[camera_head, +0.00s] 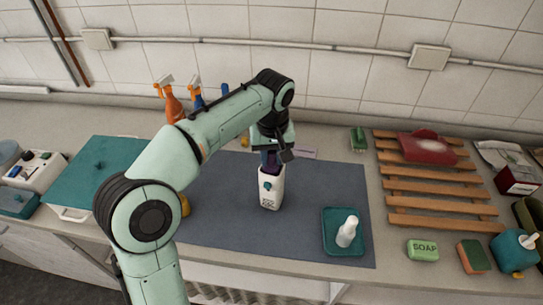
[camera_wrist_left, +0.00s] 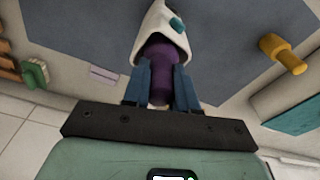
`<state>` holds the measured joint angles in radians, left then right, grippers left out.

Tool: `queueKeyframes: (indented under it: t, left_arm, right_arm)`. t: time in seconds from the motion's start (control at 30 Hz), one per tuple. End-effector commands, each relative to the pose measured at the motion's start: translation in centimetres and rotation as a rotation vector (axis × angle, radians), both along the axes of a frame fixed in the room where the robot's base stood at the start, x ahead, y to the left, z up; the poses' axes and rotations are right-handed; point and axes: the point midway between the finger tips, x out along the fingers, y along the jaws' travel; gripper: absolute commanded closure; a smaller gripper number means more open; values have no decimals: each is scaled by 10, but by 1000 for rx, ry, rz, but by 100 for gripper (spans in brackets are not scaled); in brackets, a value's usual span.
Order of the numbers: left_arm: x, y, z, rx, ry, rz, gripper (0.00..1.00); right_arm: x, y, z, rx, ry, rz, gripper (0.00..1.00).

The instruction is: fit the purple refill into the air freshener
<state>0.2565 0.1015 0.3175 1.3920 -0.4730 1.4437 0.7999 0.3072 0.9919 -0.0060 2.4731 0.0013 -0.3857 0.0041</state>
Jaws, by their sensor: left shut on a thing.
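The white air freshener (camera_head: 270,190) stands upright on the grey mat, with a teal button on its front. Its upper part also shows in the left wrist view (camera_wrist_left: 162,22). My left gripper (camera_head: 271,160) points down right above it, shut on the purple refill (camera_wrist_left: 159,72). In the left wrist view the refill lies between the two blue fingers, its far end at the opening of the air freshener. It seems to be partly inside, but how deep I cannot tell. In the head view the refill is mostly hidden by the gripper. My right gripper is not in view.
A teal tray (camera_head: 331,246) with a white bottle (camera_head: 347,232) stands on the mat (camera_head: 225,220) to the right. A wooden rack (camera_head: 432,200), green soap (camera_head: 422,250) and a sponge (camera_head: 473,257) lie further right. Spray bottles (camera_head: 173,104) stand behind my arm.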

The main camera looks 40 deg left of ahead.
Motion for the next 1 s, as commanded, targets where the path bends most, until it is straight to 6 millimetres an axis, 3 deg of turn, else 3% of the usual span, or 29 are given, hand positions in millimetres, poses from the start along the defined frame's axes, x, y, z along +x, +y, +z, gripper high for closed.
queueKeyframes:
  t: [0.03, 0.07, 0.1, 0.13, 0.4, 0.53, 1.0]
  left_arm:
    - [1, 0, 2, 1, -4, 0, 100]
    - [0, 0, 2, 0, -3, 0, 63]
    - [0, 0, 2, 0, -3, 0, 50]
    - [0, 0, 2, 0, -3, 0, 47]
    - [0, 0, 3, 1, -2, -1, 47]
    - [0, -1, 12, 1, -3, -1, 47]
    - [-7, -9, 105, 0, -7, -2, 47]
  right_arm:
    - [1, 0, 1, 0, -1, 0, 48]
    - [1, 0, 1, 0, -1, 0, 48]
    - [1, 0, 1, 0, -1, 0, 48]
    - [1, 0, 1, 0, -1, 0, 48]
    - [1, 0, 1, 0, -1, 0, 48]
    - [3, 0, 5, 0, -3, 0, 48]
    - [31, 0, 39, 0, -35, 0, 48]
